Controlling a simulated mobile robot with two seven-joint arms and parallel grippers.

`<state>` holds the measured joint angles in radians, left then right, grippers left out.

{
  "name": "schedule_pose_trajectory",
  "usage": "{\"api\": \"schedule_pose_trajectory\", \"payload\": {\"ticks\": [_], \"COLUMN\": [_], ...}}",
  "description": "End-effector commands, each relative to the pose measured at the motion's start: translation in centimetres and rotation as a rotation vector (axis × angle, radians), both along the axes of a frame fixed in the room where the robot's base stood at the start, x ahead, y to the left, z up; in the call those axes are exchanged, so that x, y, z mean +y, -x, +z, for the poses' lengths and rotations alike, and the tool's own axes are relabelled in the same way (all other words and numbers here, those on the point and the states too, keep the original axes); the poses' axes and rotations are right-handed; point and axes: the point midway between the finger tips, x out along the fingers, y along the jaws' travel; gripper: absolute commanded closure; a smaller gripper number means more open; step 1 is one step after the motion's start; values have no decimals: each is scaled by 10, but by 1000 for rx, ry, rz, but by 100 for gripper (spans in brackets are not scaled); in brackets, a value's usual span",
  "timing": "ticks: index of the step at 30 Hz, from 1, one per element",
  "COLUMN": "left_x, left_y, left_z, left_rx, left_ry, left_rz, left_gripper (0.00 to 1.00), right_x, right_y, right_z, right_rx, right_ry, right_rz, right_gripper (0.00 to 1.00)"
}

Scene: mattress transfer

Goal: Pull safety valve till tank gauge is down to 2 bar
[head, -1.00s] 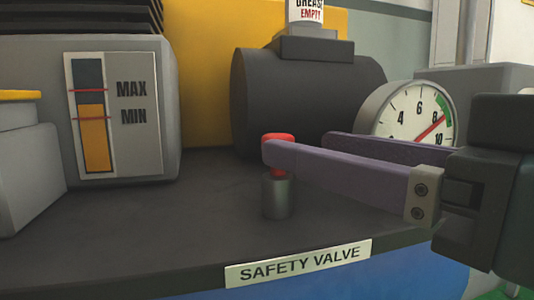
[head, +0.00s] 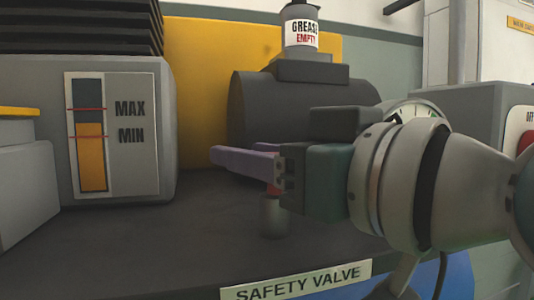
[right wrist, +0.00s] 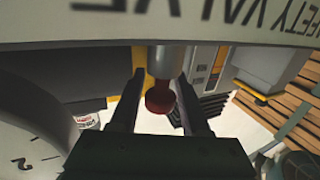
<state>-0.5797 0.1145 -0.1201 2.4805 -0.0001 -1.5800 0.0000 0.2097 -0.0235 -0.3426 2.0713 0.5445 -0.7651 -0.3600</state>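The safety valve is a grey metal cylinder (head: 275,217) with a red knob, standing near the front of the dark tank top. In the head view only a bit of red (head: 272,189) shows beneath my right gripper (head: 232,157), which reaches left past the valve. In the right wrist view the red knob (right wrist: 160,97) sits between the spread fingers of the right gripper (right wrist: 160,80), with gaps visible on both sides. The gauge (head: 415,112) is mostly hidden behind my right wrist, and its needle cannot be seen. The left gripper is out of view.
A SAFETY VALVE label (head: 298,283) is on the tank's front edge. A dark motor-like cylinder (head: 250,108) stands behind the valve, topped by a GREASE EMPTY jar (head: 301,33). A grey level-gauge housing (head: 162,160) stands left. The tank top left of the valve is clear.

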Motion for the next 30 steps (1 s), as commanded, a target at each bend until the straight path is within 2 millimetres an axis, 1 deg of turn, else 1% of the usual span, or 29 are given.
{"api": "schedule_pose_trajectory", "payload": {"ticks": [1,9,12,30], "left_x": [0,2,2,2], "left_y": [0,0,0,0], "left_z": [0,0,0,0], "left_rx": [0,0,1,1], "left_ry": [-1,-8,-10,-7], "left_rz": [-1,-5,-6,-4], "left_gripper": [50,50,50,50], "right_x": [0,0,0,0], "right_y": [0,0,0,0], "right_z": [0,0,0,0], "right_rx": [0,0,0,0], "right_ry": [0,0,0,0], "right_rz": [0,0,0,0], "right_gripper": [60,91,100,100]}}
